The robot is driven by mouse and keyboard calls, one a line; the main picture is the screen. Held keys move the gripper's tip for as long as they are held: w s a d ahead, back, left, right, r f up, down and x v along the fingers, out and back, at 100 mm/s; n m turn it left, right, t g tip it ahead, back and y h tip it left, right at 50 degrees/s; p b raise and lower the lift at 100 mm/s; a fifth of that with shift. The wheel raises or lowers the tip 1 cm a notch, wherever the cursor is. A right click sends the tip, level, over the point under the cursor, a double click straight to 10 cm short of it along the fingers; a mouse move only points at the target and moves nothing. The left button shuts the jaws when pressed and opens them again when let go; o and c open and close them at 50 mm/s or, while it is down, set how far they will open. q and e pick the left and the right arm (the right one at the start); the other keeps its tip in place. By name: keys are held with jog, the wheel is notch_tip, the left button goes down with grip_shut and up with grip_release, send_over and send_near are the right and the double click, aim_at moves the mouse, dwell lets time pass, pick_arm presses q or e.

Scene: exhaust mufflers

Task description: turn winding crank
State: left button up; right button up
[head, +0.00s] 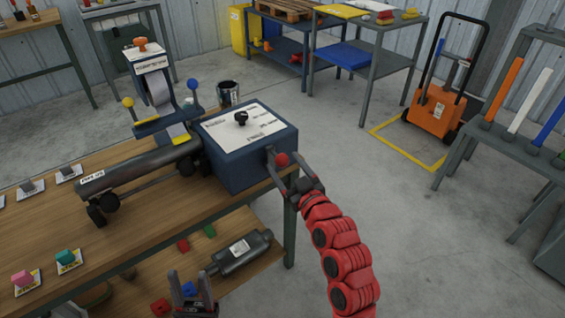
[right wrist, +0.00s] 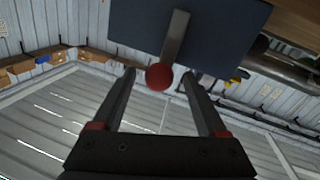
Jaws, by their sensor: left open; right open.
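The winding crank is a grey arm (right wrist: 176,38) with a red ball knob (head: 282,159) on the end face of a dark blue box (head: 228,170). In the right wrist view the crank arm hangs across the box face and ends in the red knob (right wrist: 159,77). My right gripper (head: 289,172) is open, with the knob between its fingertips (right wrist: 158,76); a gap shows on each side of the knob. My left gripper (head: 191,286) is open and empty, low at the bottom of the head view, in front of the bench.
The box stands at the right end of a wooden bench (head: 225,198) beside a dark cylinder (head: 135,168) and a clamp-like stand (head: 158,95). A muffler (head: 238,253) lies on the lower shelf. Open floor (head: 400,240) lies right of the bench.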

jog(key=shift+x, duration=1.15)
grip_shut()
dwell(0.6)
